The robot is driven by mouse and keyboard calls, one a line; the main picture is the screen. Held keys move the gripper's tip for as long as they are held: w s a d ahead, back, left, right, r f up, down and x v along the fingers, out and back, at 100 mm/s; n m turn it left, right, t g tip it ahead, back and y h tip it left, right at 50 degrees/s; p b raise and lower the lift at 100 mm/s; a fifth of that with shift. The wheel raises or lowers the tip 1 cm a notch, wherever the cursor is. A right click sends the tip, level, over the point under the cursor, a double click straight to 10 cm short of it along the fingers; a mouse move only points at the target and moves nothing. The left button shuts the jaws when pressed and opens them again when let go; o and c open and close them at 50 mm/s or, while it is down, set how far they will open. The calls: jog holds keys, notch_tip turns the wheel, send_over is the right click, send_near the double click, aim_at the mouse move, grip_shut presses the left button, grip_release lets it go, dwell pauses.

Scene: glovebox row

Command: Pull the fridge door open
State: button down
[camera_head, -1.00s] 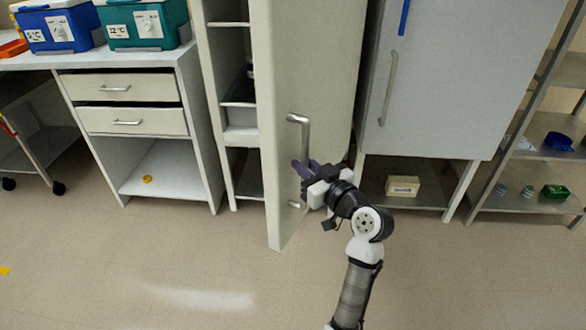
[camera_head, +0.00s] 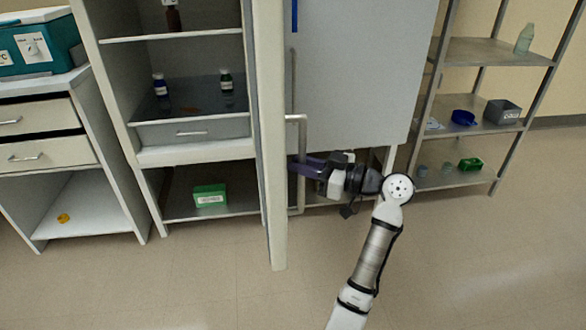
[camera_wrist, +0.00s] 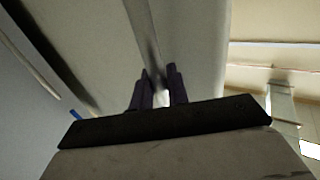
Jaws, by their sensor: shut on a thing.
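The fridge door (camera_head: 272,190) stands open and shows nearly edge-on in the head view. Its long metal bar handle (camera_head: 302,135) is on the door's right face. My gripper (camera_head: 299,165) is shut on the handle from the right, below its upper bend. In the wrist view the dark fingers (camera_wrist: 160,88) sit on either side of the handle bar (camera_wrist: 143,35), with the pale door (camera_wrist: 195,45) behind. The fridge (camera_head: 195,155) lies open left of the door.
Inside the fridge are small bottles (camera_head: 226,82) and a green box (camera_head: 209,195). A grey cabinet (camera_head: 355,75) stands right of the door, behind my arm. A metal rack (camera_head: 490,50) is farther right, a drawer bench (camera_head: 50,135) at left. The floor in front is clear.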

jog(key=shift+w+r, duration=0.1)
jog(key=shift+w, duration=0.05)
jog(key=c, duration=1.5)
grip_release()
jog(key=shift+a, duration=0.15)
jog(key=shift+o, duration=0.2)
jog(key=v, duration=1.4)
jog(key=shift+b, duration=0.3)
